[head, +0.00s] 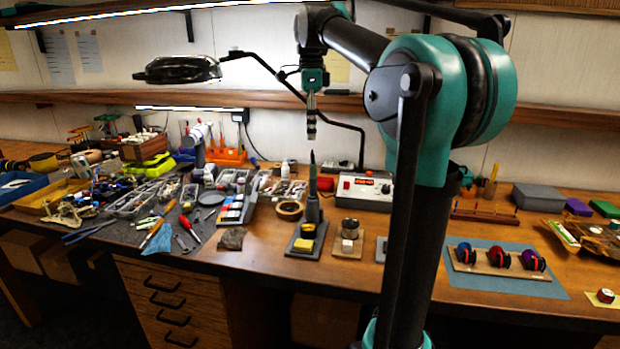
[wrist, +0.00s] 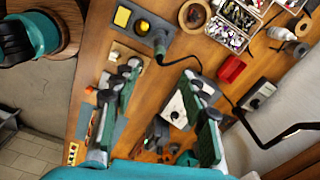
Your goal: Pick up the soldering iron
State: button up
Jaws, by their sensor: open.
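My gripper (head: 311,138) points down above the bench and appears above the iron in the head view. In the wrist view, its two fingers (wrist: 162,70) are apart, with nothing gripped between them. The iron lies beyond the fingertips.
A white soldering station (head: 362,193) stands behind and right of the iron, with a red box (head: 325,184) beside it. A tape roll (head: 289,210) is to its left. Trays and tools crowd the left bench. A blue mat (head: 497,270) with spools lies right.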

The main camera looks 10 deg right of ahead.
aim_at(311, 163)
jog(key=shift+w+f, duration=0.1)
jog(key=shift+f, duration=0.3)
notch_tip(311, 163, down, 11)
jog(key=shift+f, duration=0.1)
jog(key=shift+d+f, duration=0.15)
jog(key=shift+f, duration=1.2)
jog(key=shift+d+f, duration=0.1)
jog(key=shift+f, duration=1.25)
jog(key=shift+c, duration=0.6)
grip_shut()
